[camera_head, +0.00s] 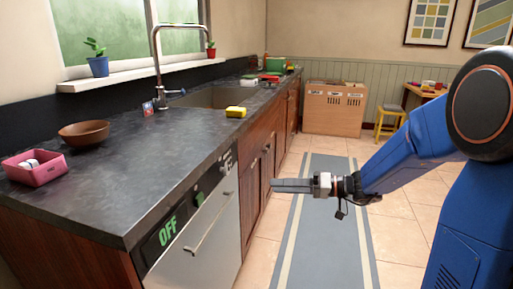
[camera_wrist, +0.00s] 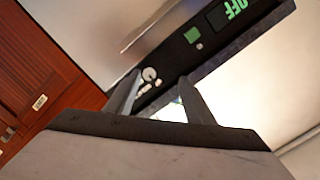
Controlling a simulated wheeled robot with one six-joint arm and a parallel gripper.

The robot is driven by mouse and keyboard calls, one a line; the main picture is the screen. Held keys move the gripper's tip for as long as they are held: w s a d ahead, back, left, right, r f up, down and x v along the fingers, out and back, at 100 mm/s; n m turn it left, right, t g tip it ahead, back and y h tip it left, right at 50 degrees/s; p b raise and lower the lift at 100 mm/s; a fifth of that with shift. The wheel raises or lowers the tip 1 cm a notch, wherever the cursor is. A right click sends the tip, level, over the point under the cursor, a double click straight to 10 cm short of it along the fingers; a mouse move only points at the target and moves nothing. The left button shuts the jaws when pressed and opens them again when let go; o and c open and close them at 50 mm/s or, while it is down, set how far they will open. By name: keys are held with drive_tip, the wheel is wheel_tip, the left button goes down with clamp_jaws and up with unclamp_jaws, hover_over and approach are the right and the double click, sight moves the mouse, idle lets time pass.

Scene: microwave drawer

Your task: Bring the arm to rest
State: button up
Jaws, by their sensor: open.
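My gripper (camera_head: 291,185) is stretched out to the left in the head view, over the floor runner and in front of the counter's cabinets. It holds nothing. In the wrist view its two fingers (camera_wrist: 157,97) stand apart with a gap between them. My blue arm reaches in from the right of the head view. Ahead of the fingers is the front of a steel appliance (camera_head: 205,235) with a bar handle and a dark panel reading OFF in green. The panel (camera_wrist: 190,45) also shows in the wrist view. I cannot tell how far the fingertips are from it.
The dark counter (camera_head: 130,185) carries a brown bowl (camera_head: 84,133), a pink container (camera_head: 35,167), a yellow sponge (camera_head: 236,112) and a sink (camera_head: 212,97). Wooden cabinets (camera_head: 258,185) line its front. A grey runner (camera_head: 325,240) covers clear floor. A yellow stool (camera_head: 389,121) stands far back.

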drive_tip(key=s+d+f+m+g+h, duration=0.15)
drive_tip(key=s+h, duration=0.25)
drive_tip(key=s, duration=0.6)
drive_tip(key=s+f+n+g+h, duration=0.1)
drive_tip(key=s+f+g+h, duration=0.15)
drive_tip(key=s, duration=0.65)
drive_tip(key=s+d+m+t+h, duration=0.4)
drive_tip(key=s+d+h, duration=0.5)
drive_tip(key=d, duration=0.6)
drive_tip(key=shift+s+m+h, duration=0.35)
drive_tip(key=shift+s+m, duration=0.1)
drive_tip(key=shift+s, duration=0.35)
drive_tip(key=shift+f, duration=0.1)
